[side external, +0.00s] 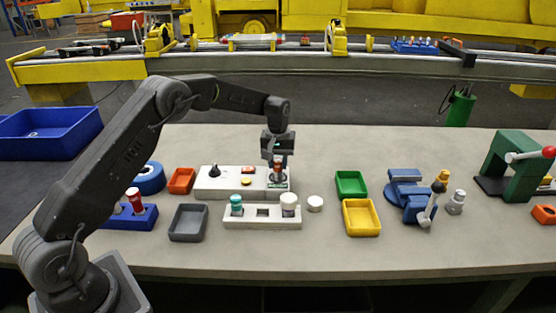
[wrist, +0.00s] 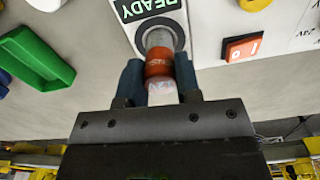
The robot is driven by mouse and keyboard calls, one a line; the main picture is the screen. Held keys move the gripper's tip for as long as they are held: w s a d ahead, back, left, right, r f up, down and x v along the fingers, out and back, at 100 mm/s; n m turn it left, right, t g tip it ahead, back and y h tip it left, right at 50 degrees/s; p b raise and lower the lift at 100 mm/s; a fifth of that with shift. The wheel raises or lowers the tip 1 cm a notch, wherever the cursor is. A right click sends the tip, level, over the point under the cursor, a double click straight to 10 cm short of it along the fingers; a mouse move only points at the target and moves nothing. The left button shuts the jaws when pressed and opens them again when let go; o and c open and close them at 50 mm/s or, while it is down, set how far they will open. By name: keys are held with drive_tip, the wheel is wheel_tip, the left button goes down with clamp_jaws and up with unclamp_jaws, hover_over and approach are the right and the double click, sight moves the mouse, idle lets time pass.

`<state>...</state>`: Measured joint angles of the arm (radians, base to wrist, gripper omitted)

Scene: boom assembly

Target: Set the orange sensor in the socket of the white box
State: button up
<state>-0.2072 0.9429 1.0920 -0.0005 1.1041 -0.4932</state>
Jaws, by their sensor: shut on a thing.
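The white box (side external: 222,182) stands on the bench, left of the bench's middle, with a black knob and a yellow button on top. My gripper (side external: 278,158) is over its right end, pointing down. In the wrist view my gripper (wrist: 160,84) is shut on the orange sensor (wrist: 158,65), with a finger on each side of it. The sensor has an orange band and a grey metal end. That end lines up with the dark round socket (wrist: 177,31) beside a green READY label. I cannot tell how deep it sits. The sensor (side external: 278,176) looks upright in the side view.
In front of the white box is a white rack (side external: 262,222) with a teal piece and a white piece. Green (side external: 351,183) and yellow (side external: 361,218) trays lie to the right, a grey tray (side external: 188,223) to the left. A red rocker switch (wrist: 243,47) is near the socket.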

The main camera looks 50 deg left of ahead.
drive_tip(key=shift+f, duration=0.6)
drive_tip(key=shift+f, duration=0.25)
drive_tip(key=o, duration=1)
drive_tip(key=shift+r, duration=3.55)
